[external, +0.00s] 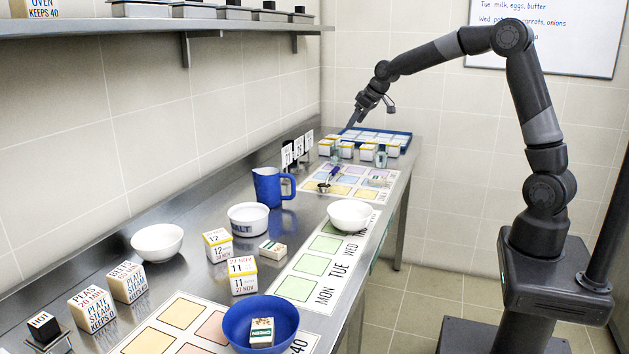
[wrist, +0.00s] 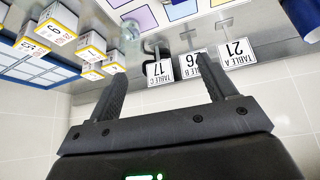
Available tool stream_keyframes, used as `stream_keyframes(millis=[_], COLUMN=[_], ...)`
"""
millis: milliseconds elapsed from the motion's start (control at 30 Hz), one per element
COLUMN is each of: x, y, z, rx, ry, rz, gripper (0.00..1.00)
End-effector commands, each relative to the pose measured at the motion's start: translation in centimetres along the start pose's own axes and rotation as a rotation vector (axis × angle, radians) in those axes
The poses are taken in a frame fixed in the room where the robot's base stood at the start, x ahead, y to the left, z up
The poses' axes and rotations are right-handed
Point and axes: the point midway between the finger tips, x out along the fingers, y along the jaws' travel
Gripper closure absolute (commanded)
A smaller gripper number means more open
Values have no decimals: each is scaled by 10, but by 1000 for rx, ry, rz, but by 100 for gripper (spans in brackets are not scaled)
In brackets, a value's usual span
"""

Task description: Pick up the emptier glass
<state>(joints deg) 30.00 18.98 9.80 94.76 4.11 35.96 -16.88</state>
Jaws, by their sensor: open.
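A small clear glass (external: 380,158) stands on the far part of the counter, in front of the yellow-edged boxes. What looks like a second clear glass (external: 335,156) stands to its left. One clear glass (wrist: 131,30) also shows at the top of the wrist view; I cannot tell which one it is. The fill levels are too small to tell. My gripper (external: 358,112) is open and empty, above the far end of the counter and apart from both glasses. Its two fingers (wrist: 161,70) stand spread in the wrist view with nothing between them.
Table number cards (wrist: 200,68) stand near the wall by the fingers. Several yellow-edged boxes (external: 366,152) and a blue tray (external: 400,135) lie behind the glasses. A shelf (external: 150,27) overhangs the left.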

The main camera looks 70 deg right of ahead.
Motion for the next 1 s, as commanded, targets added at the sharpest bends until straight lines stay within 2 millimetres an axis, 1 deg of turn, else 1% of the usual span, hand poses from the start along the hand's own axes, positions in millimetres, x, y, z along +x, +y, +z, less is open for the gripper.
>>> stream_keyframes(millis=[33,100,200,300,333,467,700,800,1000], x=[19,40,64,81,83,94,129,140,152], y=[17,36,59,75,78,85,85,85,84], z=[-4,-9,-13,-15,-16,-16,-17,-18,-19], rx=[16,30,48,59,61,66,66,66,66], ry=[1,6,16,21,24,27,26,27,27], rz=[0,0,3,4,4,5,4,5,5], gripper=[23,23,23,23,23,23,23,23,23])
